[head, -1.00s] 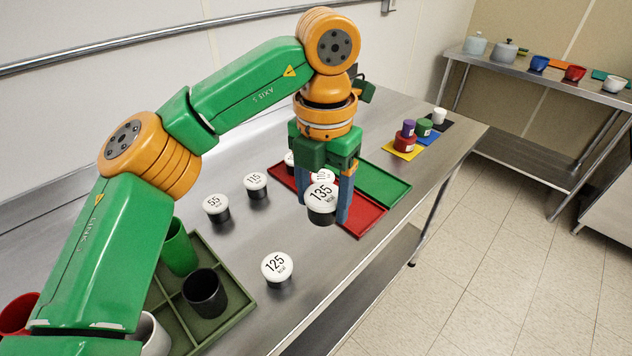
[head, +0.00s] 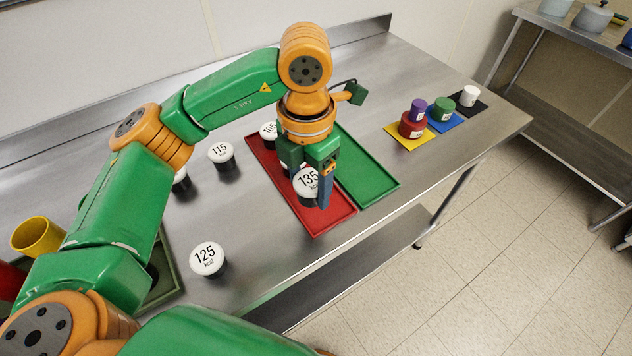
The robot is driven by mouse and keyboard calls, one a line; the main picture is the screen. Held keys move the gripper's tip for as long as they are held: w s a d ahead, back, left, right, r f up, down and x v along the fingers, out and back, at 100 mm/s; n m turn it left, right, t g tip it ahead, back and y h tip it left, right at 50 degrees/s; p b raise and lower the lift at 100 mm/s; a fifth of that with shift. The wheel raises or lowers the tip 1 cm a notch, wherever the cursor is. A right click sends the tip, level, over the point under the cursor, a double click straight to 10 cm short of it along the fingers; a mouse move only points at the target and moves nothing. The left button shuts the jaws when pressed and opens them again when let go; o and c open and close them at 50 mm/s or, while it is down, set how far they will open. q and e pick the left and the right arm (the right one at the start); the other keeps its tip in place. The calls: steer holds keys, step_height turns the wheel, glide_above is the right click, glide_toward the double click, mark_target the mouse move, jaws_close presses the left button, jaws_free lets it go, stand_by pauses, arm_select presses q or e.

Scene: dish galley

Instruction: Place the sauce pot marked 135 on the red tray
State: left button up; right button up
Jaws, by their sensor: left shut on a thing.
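The sauce pot marked 135 (head: 306,184) has a white lid and a dark body. My left gripper (head: 312,190) is shut on it, fingers pointing down, over the red tray (head: 318,221). I cannot tell whether the pot's base touches the tray; a finger and the gripper body hide part of it. A similar pot marked 105 (head: 268,131) is at the far end of the red tray; whether it stands on the tray or just behind it is unclear. My right gripper is not in view.
Pots marked 115 (head: 221,153) and 125 (head: 207,258) stand on the steel table, left of the tray. A green tray (head: 378,191) adjoins the red one. Coloured mats with small containers, including a yellow mat (head: 395,131), lie further right. A yellow cup (head: 38,236) is at far left.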

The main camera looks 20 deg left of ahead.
arm_select(q)
steer(key=w+f, duration=0.2)
steer(key=w+d+f, duration=0.1)
steer(key=f, duration=0.1)
steer(key=shift+w+f, duration=0.15)
steer(key=shift+w, duration=0.2)
step_height(320, 180, down, 2)
steer(key=shift+s+a+f+p, duration=0.1)
steer(key=shift+s+a+p, duration=0.05)
steer(key=shift+p, duration=0.65)
steer(key=shift+f, duration=0.2)
steer(key=shift+f+b, duration=0.25)
steer(key=shift+b, duration=0.1)
steer(key=o, duration=1.4)
steer(key=shift+c, duration=0.2)
steer(key=shift+r, duration=0.1)
